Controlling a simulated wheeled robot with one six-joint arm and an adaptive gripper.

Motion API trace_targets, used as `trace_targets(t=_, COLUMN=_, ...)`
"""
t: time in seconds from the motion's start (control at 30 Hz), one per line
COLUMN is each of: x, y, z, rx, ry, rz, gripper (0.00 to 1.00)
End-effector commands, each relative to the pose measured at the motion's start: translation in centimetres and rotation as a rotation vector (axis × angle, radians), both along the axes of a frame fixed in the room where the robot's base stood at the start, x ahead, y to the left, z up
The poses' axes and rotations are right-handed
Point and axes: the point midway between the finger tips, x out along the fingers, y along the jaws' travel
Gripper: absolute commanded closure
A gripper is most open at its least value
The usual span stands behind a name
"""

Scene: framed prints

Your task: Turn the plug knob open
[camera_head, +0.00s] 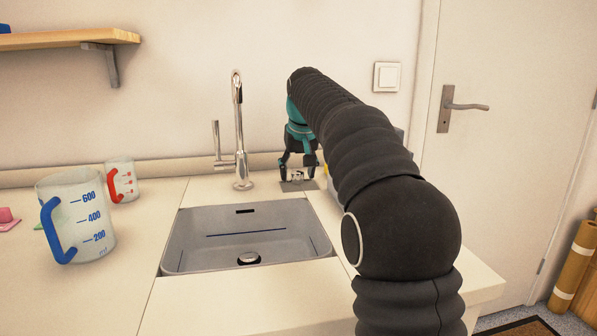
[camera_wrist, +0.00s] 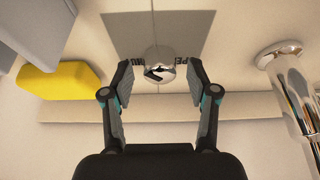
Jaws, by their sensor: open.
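The plug knob (camera_wrist: 158,68) is a small round silver knob with a dark mark, set on a grey plate (camera_wrist: 120,32) with partly hidden lettering. In the head view the plate (camera_head: 299,186) lies on the counter behind the sink, right of the tap. My gripper (camera_head: 298,173) points down just above it. In the wrist view my gripper (camera_wrist: 159,76) is open, with one finger on each side of the knob. Gaps show between the fingers and the knob. The sink (camera_head: 190,226) has a dark round drain (camera_head: 248,258) at its bottom.
The chrome tap (camera_head: 240,140) stands left of my gripper. A yellow block (camera_wrist: 57,80) lies on the opposite side, beside a grey object (camera_wrist: 35,30). Measuring jugs with blue (camera_head: 85,215) and red (camera_head: 122,180) markings stand left of the sink. The front counter is clear.

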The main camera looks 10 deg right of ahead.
Motion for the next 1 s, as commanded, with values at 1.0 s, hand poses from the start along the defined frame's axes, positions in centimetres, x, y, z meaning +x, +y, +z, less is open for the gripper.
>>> trace_targets(t=1.0, x=-4.5, y=-0.1, z=10.8, rx=0.0, ry=0.0, rz=0.0, gripper=0.41)
